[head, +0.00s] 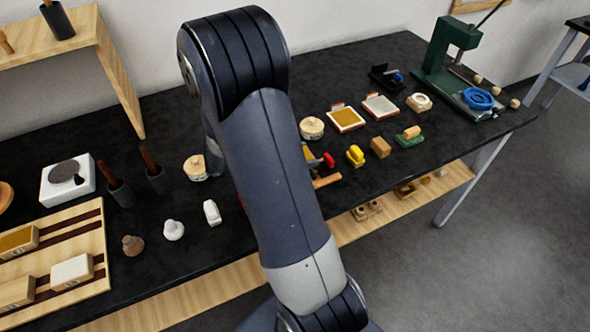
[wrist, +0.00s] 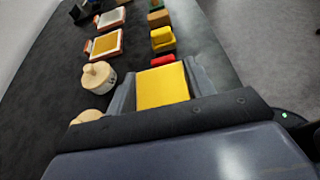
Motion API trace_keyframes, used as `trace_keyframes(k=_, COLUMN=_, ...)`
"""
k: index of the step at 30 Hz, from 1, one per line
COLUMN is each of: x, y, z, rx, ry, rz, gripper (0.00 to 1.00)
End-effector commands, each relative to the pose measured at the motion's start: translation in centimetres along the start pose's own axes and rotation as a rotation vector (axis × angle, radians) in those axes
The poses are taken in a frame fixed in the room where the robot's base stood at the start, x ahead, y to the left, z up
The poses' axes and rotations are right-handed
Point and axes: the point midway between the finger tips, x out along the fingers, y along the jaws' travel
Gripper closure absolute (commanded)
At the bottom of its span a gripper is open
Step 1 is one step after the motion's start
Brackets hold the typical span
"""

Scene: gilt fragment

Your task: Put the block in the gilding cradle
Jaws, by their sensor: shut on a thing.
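My gripper (wrist: 160,74) is shut on a yellow-topped block (wrist: 162,89), which sits between its two fingers in the wrist view. A pale wooden board with dark strips (head: 88,226) lies at the left end of the table, far from the gripper. It bears a gold-topped block (head: 18,241), a white-topped block (head: 72,271) and a plain wooden block (head: 15,292). I cannot tell for sure whether this board is the gilding cradle.
Lidded round pots (head: 311,128) (wrist: 98,77), framed trays (head: 346,118) (wrist: 105,45), a yellow object (head: 355,155) (wrist: 162,40) and a red one (wrist: 163,60) are near the gripper. A green press (head: 438,58) stands at right. Dark cups (head: 122,193) and small knobs (head: 173,230) stand left.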

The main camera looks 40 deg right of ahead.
Motion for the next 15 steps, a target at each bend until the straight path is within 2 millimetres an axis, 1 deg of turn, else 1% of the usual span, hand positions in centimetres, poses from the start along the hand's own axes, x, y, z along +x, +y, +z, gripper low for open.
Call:
trace_keyframes(k=1, x=0.3, y=0.0, z=-0.8, rx=-0.006, ry=-0.001, rz=-0.001, gripper=0.73)
trace_keyframes(k=3, x=0.7, y=0.0, z=-1.6, rx=-0.005, ry=-0.001, rz=0.001, gripper=0.73)
trace_keyframes(k=8, x=1.1, y=0.1, z=-2.6, rx=-0.002, ry=-0.001, rz=0.003, gripper=0.73)
trace_keyframes(k=15, x=2.1, y=0.1, z=-5.2, rx=-0.003, ry=-0.001, rz=0.003, gripper=0.73)
